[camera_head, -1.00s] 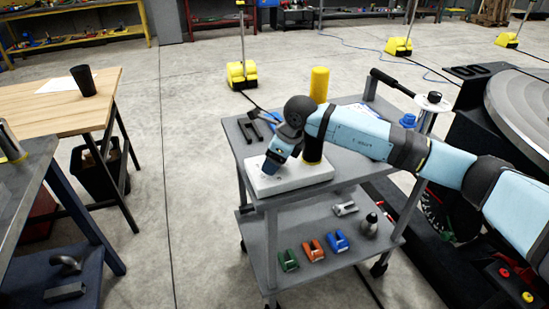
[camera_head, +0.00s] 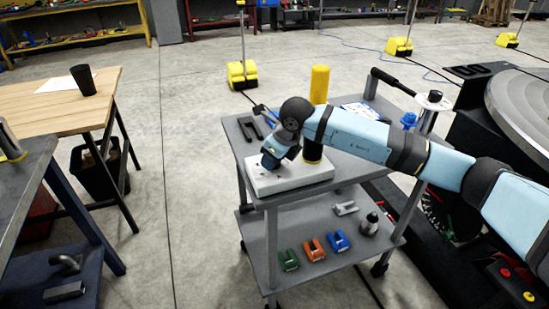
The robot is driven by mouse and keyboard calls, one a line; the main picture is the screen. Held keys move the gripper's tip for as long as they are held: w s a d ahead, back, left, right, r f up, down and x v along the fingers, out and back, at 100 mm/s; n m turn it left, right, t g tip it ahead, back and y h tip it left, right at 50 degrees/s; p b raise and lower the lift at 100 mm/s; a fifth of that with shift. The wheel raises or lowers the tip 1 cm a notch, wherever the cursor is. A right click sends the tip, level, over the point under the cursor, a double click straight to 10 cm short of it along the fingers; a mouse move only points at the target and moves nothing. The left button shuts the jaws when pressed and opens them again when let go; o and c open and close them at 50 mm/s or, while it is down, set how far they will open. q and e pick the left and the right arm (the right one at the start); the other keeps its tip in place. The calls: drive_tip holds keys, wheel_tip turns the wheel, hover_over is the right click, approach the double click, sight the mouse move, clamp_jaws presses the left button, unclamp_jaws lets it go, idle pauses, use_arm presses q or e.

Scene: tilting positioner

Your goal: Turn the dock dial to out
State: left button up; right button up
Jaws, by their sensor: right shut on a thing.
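A white dock box (camera_head: 295,181) sits on the top shelf of a grey cart. My right arm reaches in from the right, and my right gripper (camera_head: 271,163) points down onto the left part of the box's top. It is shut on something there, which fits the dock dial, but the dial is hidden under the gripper. I cannot read the dial's setting or marks. My left gripper does not show.
The grey cart (camera_head: 262,203) has a yellow cylinder (camera_head: 319,85) behind my arm and a black bracket on top. Green, orange and blue clamps (camera_head: 337,241) lie on its lower shelf. A wooden table (camera_head: 60,103) stands left. A large round positioner plate (camera_head: 525,100) is at right.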

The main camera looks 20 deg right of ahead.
drive_tip(key=shift+m+h, duration=0.4)
drive_tip(key=shift+m, duration=0.5)
drive_tip(key=shift+m+t, duration=0.3)
drive_tip(key=shift+m, duration=0.1)
drive_tip(key=shift+r+b, duration=0.1)
drive_tip(key=shift+b, duration=0.2)
drive_tip(key=o, duration=0.9)
drive_tip(key=v, duration=1.3)
drive_tip(key=shift+s+a+r+p, duration=0.15)
drive_tip(key=shift+a+r+p, duration=0.05)
drive_tip(key=shift+r+p, duration=0.2)
